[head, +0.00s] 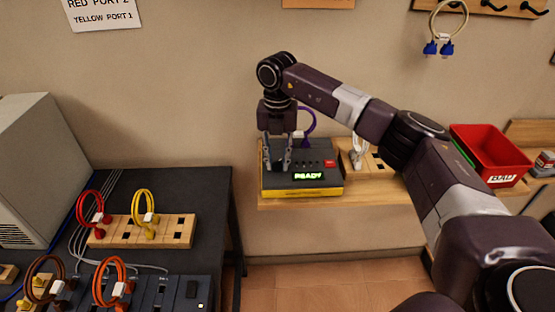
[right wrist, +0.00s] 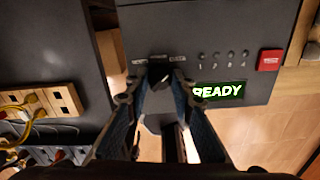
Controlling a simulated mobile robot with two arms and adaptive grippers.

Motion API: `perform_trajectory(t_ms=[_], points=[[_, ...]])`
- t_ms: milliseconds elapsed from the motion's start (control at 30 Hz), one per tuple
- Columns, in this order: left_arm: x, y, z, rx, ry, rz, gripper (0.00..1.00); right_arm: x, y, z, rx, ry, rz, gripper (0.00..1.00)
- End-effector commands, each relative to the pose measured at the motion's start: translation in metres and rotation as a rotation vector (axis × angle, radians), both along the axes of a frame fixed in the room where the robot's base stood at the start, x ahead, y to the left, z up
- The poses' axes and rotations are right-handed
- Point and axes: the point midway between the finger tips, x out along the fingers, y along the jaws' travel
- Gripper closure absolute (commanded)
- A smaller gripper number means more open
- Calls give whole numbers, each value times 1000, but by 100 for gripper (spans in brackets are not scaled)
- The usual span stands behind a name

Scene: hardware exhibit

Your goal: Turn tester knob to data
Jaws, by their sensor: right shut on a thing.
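The tester (head: 316,160) is a dark box with a yellow front strip on the wooden shelf. Its green display (head: 308,176) reads READY, and it also shows in the right wrist view (right wrist: 219,91). My right gripper (head: 277,166) reaches down over the left part of the tester's top. In the right wrist view its fingers (right wrist: 159,84) are shut on the dark knob (right wrist: 158,71), which they largely hide. Small labels sit around the knob, too small to read, so I cannot tell its setting. My left gripper is out of view.
A red button (right wrist: 270,60) sits on the tester's right. A purple cable (head: 309,122) loops behind my gripper. A red bin (head: 490,150) stands to the right on the shelf. A dark table (head: 190,190) with cable boards is at left.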

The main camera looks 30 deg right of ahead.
Motion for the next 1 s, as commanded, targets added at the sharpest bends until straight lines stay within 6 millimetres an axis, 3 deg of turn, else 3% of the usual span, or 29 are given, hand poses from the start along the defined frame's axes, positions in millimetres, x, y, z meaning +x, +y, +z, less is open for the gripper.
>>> perform_trajectory(t_ms=[667, 700, 833, 1000], points=[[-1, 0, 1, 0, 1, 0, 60, 3, -1, 4, -1, -12, -63, 100], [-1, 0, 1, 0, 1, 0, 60, 3, -1, 4, 0, -12, -63, 75], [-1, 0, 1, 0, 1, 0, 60, 2, -1, 3, 0, -9, -62, 60], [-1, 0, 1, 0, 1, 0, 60, 1, 0, 2, 0, -5, -60, 60]])
